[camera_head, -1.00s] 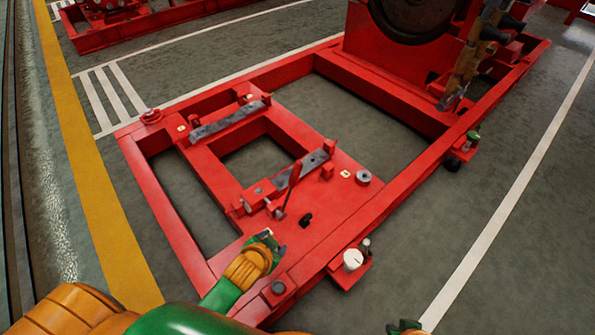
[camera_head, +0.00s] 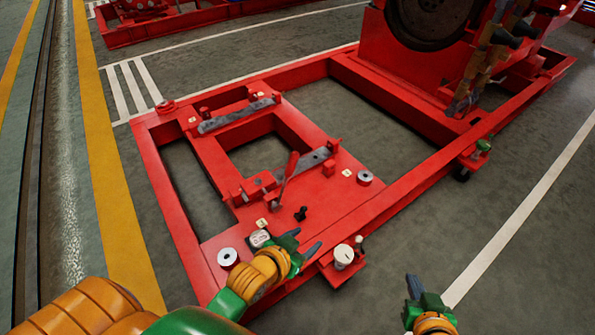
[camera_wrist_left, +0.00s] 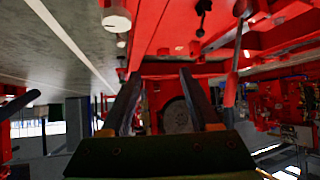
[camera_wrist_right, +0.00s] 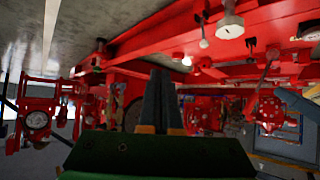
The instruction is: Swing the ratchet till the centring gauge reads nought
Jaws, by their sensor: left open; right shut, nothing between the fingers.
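A lever with a red grip (camera_head: 289,167), apparently the ratchet, stands tilted on the red bed plate in the head view. The lever's red grip also shows in the left wrist view (camera_wrist_left: 231,92). A small pale-faced block (camera_head: 259,238), possibly the gauge, sits on the plate just left of my left gripper; its reading is too small to tell. My left gripper (camera_head: 306,244) is open and empty, nearer the camera than the lever and apart from it. My right gripper (camera_head: 412,284) is shut and empty, off the bed at the right, over the floor.
A white-topped knob (camera_head: 344,255) stands on a bracket at the bed's near side. A round grey disc (camera_head: 227,257) lies left of my left gripper. Grey bars (camera_head: 236,115) lie on the plate. A large red machine (camera_head: 390,60) stands behind.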

